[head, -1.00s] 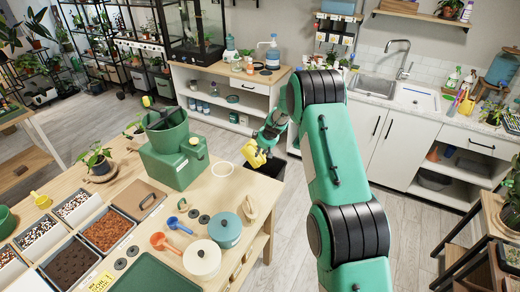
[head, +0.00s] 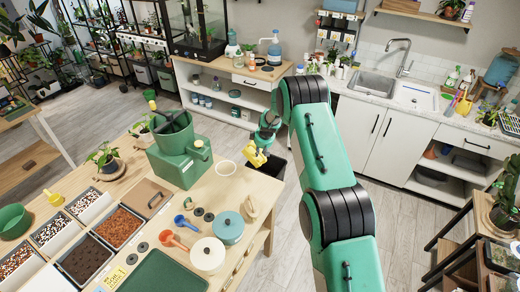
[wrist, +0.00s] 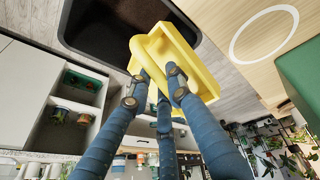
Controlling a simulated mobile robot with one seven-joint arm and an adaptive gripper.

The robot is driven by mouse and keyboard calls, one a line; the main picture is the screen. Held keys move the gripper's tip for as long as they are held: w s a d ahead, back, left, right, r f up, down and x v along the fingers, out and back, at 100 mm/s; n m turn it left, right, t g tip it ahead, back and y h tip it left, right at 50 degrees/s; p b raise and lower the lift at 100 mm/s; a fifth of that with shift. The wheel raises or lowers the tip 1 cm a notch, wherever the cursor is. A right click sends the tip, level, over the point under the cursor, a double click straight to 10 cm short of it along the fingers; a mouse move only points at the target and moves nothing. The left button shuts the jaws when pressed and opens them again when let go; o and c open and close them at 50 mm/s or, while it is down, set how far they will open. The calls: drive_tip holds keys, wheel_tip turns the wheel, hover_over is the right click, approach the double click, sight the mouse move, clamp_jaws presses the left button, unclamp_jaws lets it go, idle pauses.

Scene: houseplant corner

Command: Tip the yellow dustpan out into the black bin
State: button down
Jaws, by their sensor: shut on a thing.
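The yellow dustpan (head: 254,157) is in my gripper beyond the far right corner of the potting table. It also shows in the wrist view (wrist: 182,58), where the fingers of my gripper (wrist: 155,88) close around its handle. The black bin (head: 279,166) stands on the floor just beyond the table's end, partly behind the table and the dustpan. In the wrist view its dark opening (wrist: 95,28) lies beside and behind the dustpan.
The wooden table (head: 225,178) bears a green machine (head: 180,153), a white ring (head: 226,168), a teal pot (head: 229,228), a white pot (head: 208,254) and soil trays. White cabinets (head: 370,135) line the back wall. Grey floor is clear to the right of the table.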

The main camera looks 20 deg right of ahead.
drive_tip(key=shift+w+a+r+p, duration=0.15)
drive_tip(key=shift+r+p, duration=0.05)
drive_tip(key=shift+p, duration=0.5)
drive_tip(key=shift+w+a+g+h+p, duration=0.2)
drive_tip(key=shift+g+h+p, duration=0.2)
drive_tip(key=shift+p, duration=0.75)
drive_tip(key=shift+w+a+f, duration=0.15)
drive_tip(key=shift+f, duration=0.05)
drive_tip(key=shift+w+a+f+g+h+b, duration=0.15)
drive_tip(key=shift+w+a+g+h+b, duration=0.2)
drive_tip(key=shift+g+h+b, duration=0.4)
drive_tip(key=shift+w+a+r+n+g+h+b, duration=0.25)
drive_tip(key=shift+w+a+g+h+b, duration=0.35)
drive_tip(key=shift+b, duration=0.5)
drive_tip(key=shift+w+a+r+n+g+h+b, duration=0.15)
drive_tip(key=shift+w+r+g+h+b, duration=0.2)
drive_tip(key=shift+g+h+b, duration=0.6)
drive_tip(key=shift+a+r+b, duration=0.1)
drive_tip(key=shift+r+b, duration=0.25)
drive_tip(key=shift+b, duration=0.35)
drive_tip(key=shift+r, duration=0.1)
